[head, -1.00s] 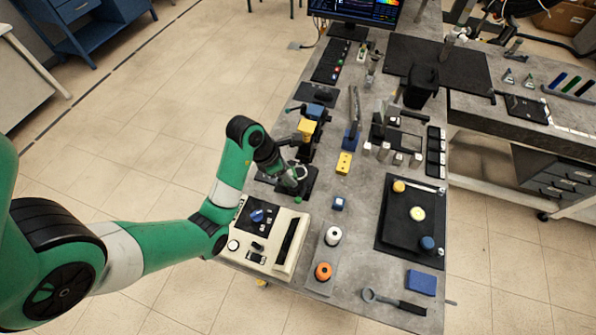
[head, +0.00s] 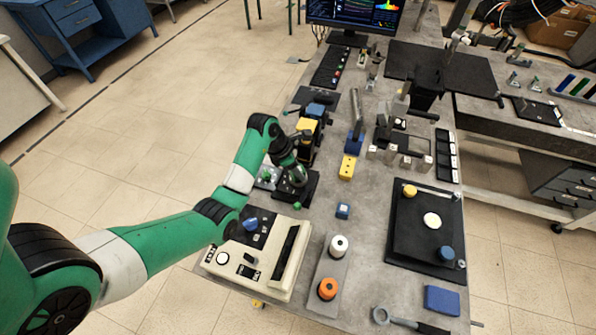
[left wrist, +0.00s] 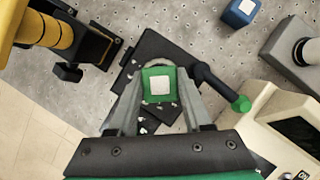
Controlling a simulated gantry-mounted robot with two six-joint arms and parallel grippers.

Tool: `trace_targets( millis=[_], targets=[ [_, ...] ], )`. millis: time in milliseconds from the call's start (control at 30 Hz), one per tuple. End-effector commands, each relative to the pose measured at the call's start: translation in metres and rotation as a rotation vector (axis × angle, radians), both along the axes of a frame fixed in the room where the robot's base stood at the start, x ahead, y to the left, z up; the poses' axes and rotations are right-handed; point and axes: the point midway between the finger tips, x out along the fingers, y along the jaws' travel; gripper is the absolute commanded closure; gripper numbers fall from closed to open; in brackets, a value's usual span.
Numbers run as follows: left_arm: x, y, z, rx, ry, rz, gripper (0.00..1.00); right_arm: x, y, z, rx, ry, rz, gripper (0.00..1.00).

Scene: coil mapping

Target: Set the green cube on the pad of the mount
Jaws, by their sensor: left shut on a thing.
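My left gripper (left wrist: 158,90) is shut on the green cube (left wrist: 158,84). The cube has a white square on the face towards the camera. In the left wrist view the cube is in front of a black mount (left wrist: 148,48), which has a black lever ending in a green knob (left wrist: 240,103). In the head view my left gripper (head: 292,178) is over the mount's black base (head: 312,184), near the table's left edge. The pad is hidden behind the cube and fingers. I cannot tell whether the cube touches it. My right gripper is not in view.
A yellow and black device (head: 310,128) stands behind the mount. A beige box (head: 262,268) with switches is in front of it. A blue cube (head: 343,210) is to the right. Spools (head: 338,246) and a black tray (head: 430,235) are further right.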

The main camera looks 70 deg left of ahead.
Motion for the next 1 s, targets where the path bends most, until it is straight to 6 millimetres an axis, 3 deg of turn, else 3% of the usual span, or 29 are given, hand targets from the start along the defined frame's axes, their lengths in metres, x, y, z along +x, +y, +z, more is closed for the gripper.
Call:
trace_targets(
  millis=[233, 267, 433, 767, 867, 1000],
  targets=[
    [0.0, 0.0, -0.003, 0.001, -0.001, 0.0, 1.0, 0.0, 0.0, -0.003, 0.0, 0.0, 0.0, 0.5],
    [0.0, 0.0, -0.003, 0.001, -0.001, 0.0, 0.49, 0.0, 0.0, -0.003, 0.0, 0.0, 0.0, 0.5],
    [0.0, 0.0, -0.001, 0.0, 0.0, 0.0, 0.21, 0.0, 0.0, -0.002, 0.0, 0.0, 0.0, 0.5],
    [0.0, 0.0, 0.003, 0.0, -0.001, 0.0, 0.21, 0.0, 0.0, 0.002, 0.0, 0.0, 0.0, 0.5],
    [-0.004, 0.001, 0.015, 0.002, -0.002, 0.001, 0.21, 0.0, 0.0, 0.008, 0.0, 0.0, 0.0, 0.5],
    [-0.015, 0.002, 0.046, 0.003, -0.004, 0.002, 0.21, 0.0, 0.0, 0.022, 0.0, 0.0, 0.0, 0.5]
  ],
)
